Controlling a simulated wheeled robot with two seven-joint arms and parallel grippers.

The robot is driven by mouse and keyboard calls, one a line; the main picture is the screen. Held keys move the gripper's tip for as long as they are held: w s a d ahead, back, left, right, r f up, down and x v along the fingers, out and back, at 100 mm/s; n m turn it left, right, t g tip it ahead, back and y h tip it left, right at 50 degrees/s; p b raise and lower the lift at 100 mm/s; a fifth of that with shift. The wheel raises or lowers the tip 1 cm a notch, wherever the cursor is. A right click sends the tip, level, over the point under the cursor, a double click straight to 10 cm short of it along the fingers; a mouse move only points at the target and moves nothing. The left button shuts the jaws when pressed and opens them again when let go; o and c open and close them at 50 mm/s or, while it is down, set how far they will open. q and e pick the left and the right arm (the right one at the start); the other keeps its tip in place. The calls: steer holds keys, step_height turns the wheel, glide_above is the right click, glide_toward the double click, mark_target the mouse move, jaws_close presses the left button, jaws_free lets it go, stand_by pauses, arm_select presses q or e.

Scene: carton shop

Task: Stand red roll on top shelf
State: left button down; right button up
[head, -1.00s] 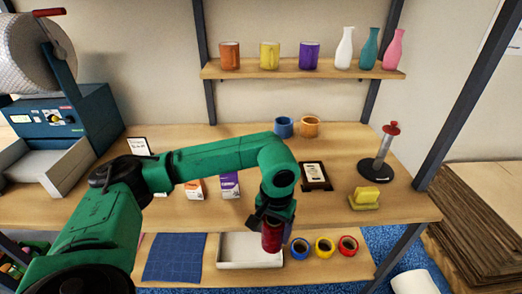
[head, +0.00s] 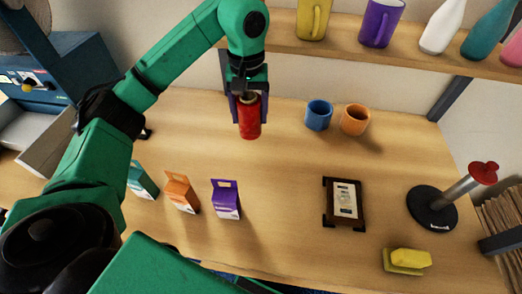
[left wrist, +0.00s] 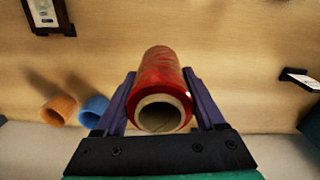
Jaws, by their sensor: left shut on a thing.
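The red roll (head: 249,118) hangs upright from my left gripper (head: 246,92), above the back part of the wooden counter. In the left wrist view the red roll (left wrist: 164,82) sits between the two fingers of my left gripper (left wrist: 163,105), its hollow cardboard end facing the camera. The fingers are shut on its sides. The top shelf (head: 290,42) runs along the wall to the upper right of the roll, and its left part is behind my arm. My right gripper is not in view.
The top shelf holds a yellow mug (head: 314,18), a purple mug (head: 381,22) and several vases. Blue (head: 318,115) and orange (head: 355,120) mugs stand on the counter right of the roll. Small cartons, a framed sign (head: 344,203), a sponge (head: 408,261) and a red-topped stand (head: 440,205) are nearer.

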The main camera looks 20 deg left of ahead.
mark_target(249, 134)
arm_select(q)
steer(key=f, duration=0.3)
steer(key=s+f, duration=0.1)
steer(key=f, duration=0.2)
steer(key=shift+s+d, duration=0.1)
steer(key=f, duration=0.3)
steer(key=f+p, duration=0.1)
steer(key=f, duration=0.2)
steer(key=w+f, duration=0.1)
steer(key=f, duration=0.1)
steer(key=shift+f+p, duration=0.4)
steer(key=shift+f, duration=0.5)
steer(key=shift+c, duration=0.7)
jaws_free()
steer(key=shift+o, duration=0.7)
steer(key=shift+r, duration=0.1)
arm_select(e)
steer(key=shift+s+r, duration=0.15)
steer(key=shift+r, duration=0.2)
